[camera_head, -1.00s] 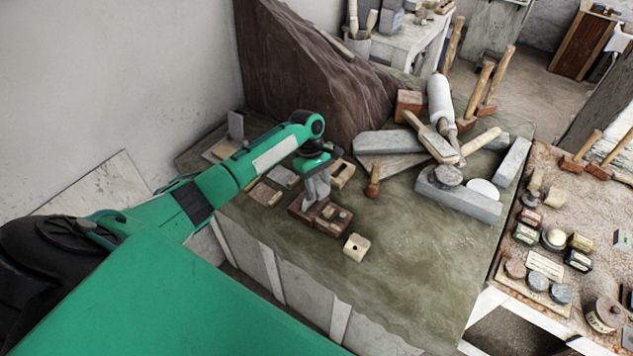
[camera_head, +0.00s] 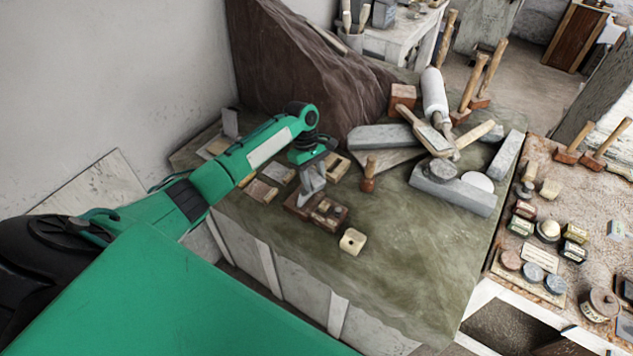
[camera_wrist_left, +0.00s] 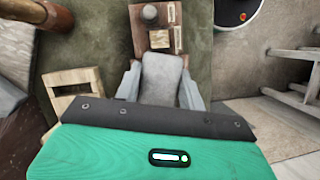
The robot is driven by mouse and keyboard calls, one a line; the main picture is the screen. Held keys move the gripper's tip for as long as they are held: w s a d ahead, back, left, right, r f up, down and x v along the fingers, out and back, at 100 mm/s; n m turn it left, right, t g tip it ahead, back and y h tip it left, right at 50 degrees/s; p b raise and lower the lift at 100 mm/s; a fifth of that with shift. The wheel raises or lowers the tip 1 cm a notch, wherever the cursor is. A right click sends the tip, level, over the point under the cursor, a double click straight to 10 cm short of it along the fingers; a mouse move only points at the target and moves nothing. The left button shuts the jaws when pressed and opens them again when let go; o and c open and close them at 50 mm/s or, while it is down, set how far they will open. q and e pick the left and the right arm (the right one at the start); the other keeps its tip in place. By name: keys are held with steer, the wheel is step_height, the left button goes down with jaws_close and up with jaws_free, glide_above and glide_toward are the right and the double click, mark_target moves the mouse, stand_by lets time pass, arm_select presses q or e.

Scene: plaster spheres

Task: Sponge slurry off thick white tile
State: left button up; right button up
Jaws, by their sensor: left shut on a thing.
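My left gripper (camera_head: 308,194) is over the left part of a brown wooden tray (camera_head: 342,223) on the bench. In the left wrist view its fingers are shut on a pale grey, block-like piece (camera_wrist_left: 161,78); I cannot tell if it is the sponge or a tile. In that view the tray lies just past the fingertips, holding a grey round item (camera_wrist_left: 149,12) and a small tan block (camera_wrist_left: 159,39). No thick white tile can be told for sure. Whether the held piece touches the tray is unclear. My right gripper is not in view.
A cream block with a hole (camera_head: 352,241) sits right of the tray, near the bench's front edge. A small wooden-handled tool (camera_head: 368,177) stands behind it. The bench's front right is clear.

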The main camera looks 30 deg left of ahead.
arm_select(q)
steer(key=shift+r, duration=0.1)
steer(key=shift+d+r, duration=0.25)
steer(key=shift+r, duration=0.95)
steer(key=shift+d+r, duration=0.2)
steer(key=shift+r, duration=0.75)
steer(key=shift+d+r, duration=0.2)
steer(key=shift+r, duration=0.75)
